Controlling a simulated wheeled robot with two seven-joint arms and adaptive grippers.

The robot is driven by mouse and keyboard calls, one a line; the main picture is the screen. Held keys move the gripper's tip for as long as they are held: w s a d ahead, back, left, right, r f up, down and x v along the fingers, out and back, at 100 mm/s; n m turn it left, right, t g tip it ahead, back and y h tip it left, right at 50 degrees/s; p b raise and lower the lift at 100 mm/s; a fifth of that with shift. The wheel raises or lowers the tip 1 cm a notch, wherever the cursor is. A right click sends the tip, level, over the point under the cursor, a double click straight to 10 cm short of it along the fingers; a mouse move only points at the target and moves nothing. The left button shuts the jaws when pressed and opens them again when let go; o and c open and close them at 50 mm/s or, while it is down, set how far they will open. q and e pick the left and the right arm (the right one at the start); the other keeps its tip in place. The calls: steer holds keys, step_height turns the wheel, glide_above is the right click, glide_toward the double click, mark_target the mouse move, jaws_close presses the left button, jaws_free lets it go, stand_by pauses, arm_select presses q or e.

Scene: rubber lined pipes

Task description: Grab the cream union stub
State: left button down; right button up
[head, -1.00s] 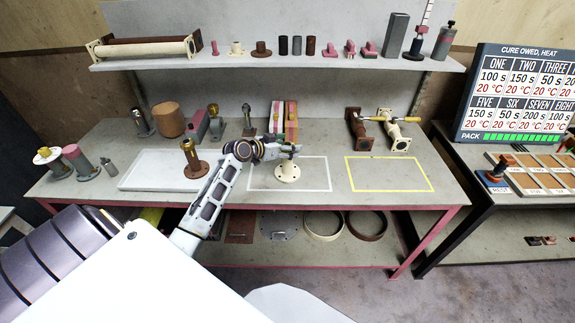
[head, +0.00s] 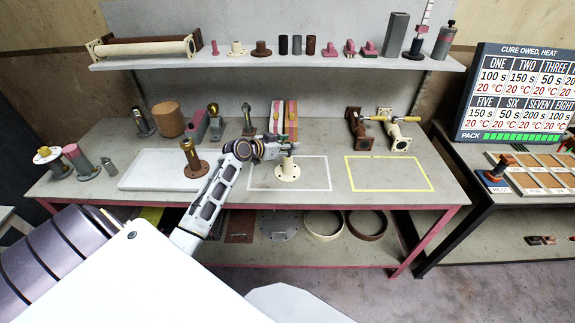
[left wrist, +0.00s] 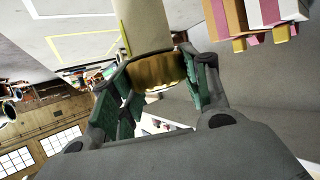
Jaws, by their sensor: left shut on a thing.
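The cream union stub (head: 287,172) stands upright on its round flange inside the white outlined rectangle on the bench. My left gripper (head: 286,147) is at the top of its neck, shut on it. In the left wrist view the gripper's green-padded fingers (left wrist: 158,82) close around a brass-coloured band, with the cream neck (left wrist: 145,28) beyond it. The top of the stub is mostly hidden by the fingers in the head view. My right gripper is not in view.
A brown flanged stub (head: 194,166) stands left of my forearm at the white board (head: 140,172). Pink and tan bars (head: 291,118) lie behind the gripper. Brown and cream pipe pieces (head: 400,139) stand at the right. The yellow rectangle (head: 390,175) is empty.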

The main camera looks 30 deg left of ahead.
arm_select(q)
steer(key=shift+r, duration=0.25)
steer(key=shift+r+b, duration=0.5)
steer(key=shift+r, duration=4.4)
